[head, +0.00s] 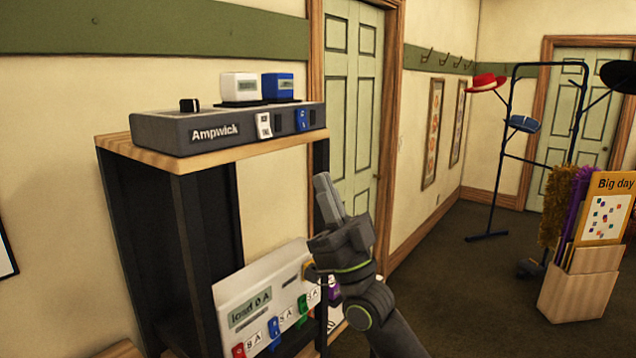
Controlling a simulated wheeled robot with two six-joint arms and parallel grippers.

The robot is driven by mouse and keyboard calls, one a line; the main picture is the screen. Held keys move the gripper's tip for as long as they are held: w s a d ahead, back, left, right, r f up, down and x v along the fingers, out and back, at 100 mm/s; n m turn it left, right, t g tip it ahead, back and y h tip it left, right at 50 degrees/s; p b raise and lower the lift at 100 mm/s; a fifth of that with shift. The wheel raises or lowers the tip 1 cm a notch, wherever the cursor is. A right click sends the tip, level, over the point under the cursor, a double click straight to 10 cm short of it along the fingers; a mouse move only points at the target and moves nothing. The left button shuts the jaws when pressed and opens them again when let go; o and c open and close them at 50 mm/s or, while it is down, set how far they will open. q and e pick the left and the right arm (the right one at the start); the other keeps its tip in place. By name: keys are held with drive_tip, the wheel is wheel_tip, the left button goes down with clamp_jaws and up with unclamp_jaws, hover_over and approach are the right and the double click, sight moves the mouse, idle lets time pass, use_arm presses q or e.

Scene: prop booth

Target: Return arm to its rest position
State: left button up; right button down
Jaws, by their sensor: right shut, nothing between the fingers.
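My right gripper (328,200) shows in the head view, right of a dark shelf unit, with its fingers shut, empty and pointing up. My right arm reaches up from the bottom edge. It hides part of a white panel (251,291) marked "load 0 A" low in the shelf unit. My left gripper is not in view.
A grey box (170,133) marked "Ampwick" stands on the wooden shelf top (150,160), with a white block (240,86) and a blue block (280,87) on it. A hat stand (508,130) and a display box (580,285) are at right. Open floor lies between.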

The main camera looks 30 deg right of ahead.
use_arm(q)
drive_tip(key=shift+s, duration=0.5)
